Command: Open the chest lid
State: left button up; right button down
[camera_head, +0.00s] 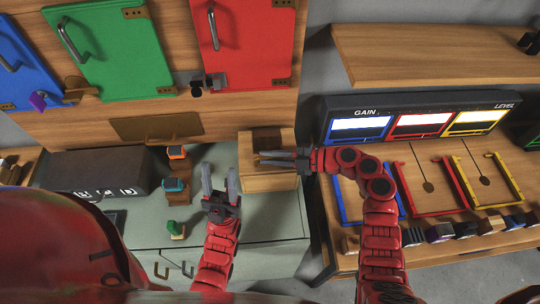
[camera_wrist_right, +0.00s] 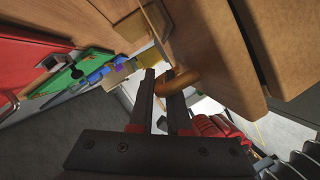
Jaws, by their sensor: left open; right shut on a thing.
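The small wooden chest (camera_head: 268,183) stands on the grey-green counter, right of centre in the head view. My right gripper (camera_head: 258,158) lies across it from the right, its fingers pointing left and close together. In the right wrist view, the fingers (camera_wrist_right: 160,78) are at a rounded brown handle (camera_wrist_right: 182,80) beside a wooden face and are shut on it. The arm partly covers the chest, and I cannot tell how far its lid is raised. My left gripper (camera_head: 219,175) is open and empty, left of the chest, fingers pointing up the picture.
Blue, green (camera_head: 110,48) and red (camera_head: 243,40) doors are on the wooden cabinet behind. A dark box (camera_head: 95,172) and small coloured blocks (camera_head: 176,186) lie left on the counter. The GAIN/LEVEL panel (camera_head: 415,122) and its wooden desk stand right, under a wooden shelf (camera_head: 430,50).

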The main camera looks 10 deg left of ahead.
jog(key=r+p, duration=0.1)
jog(key=p, duration=0.1)
jog(key=w+r+m+p, duration=0.1)
jog(key=r+p, duration=0.1)
jog(key=w+r+m+g+h+p, duration=0.1)
jog(key=p, duration=0.1)
jog(key=shift+w+a+r, duration=0.1)
jog(key=shift+a+r, duration=0.25)
jog(key=shift+w+a+r+m+g+p, duration=0.1)
jog(key=shift+w+r+m+g+p, duration=0.3)
jog(key=shift+m, duration=0.3)
jog(key=shift+w+a+r+m+g+h, duration=0.15)
jog(key=shift+w+r+m+g+h, duration=0.2)
jog(key=shift+w+m, duration=0.3)
jog(key=shift+r, duration=0.1)
jog(key=c, duration=1.2)
grip_release()
jog(key=shift+w, duration=0.1)
jog(key=shift+o, duration=0.2)
jog(key=b+v, duration=0.5)
jog(key=v, duration=0.7)
